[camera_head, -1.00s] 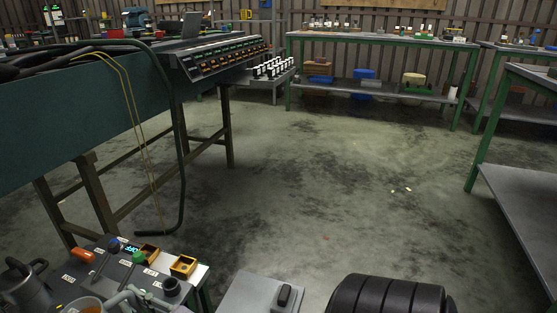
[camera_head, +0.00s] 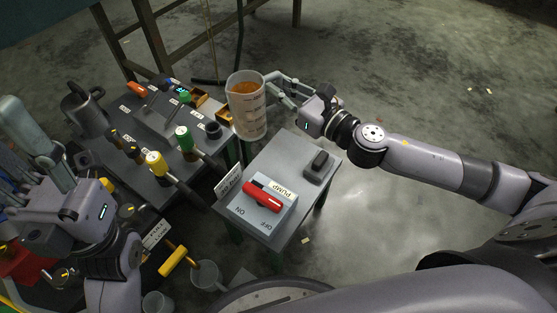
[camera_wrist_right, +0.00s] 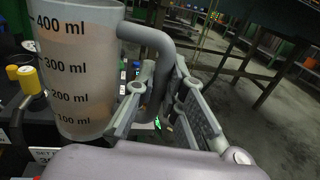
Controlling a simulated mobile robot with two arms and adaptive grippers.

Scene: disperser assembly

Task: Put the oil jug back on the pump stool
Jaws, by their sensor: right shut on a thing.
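The oil jug (camera_head: 247,112) is a translucent measuring jug with orange-brown oil in it. My right gripper (camera_head: 278,88) is shut on its handle from the right, and the wrist view shows the grey fingers (camera_wrist_right: 158,100) around the handle of the jug (camera_wrist_right: 80,75). The jug looks upright and held in the air, beyond the far left edge of the pump stool; its exact height is unclear. The pump stool (camera_head: 286,150) is a small grey table with a PUMP switch box and red lever (camera_head: 262,197). My left gripper (camera_head: 38,140) is at the left; its opening is unclear.
A black block (camera_head: 319,166) sits on the stool's far right part. Left of the stool stands a bench (camera_head: 150,190) with yellow and green-topped tools, a labelled panel and a dark can (camera_head: 85,110). The stool's far left surface is bare.

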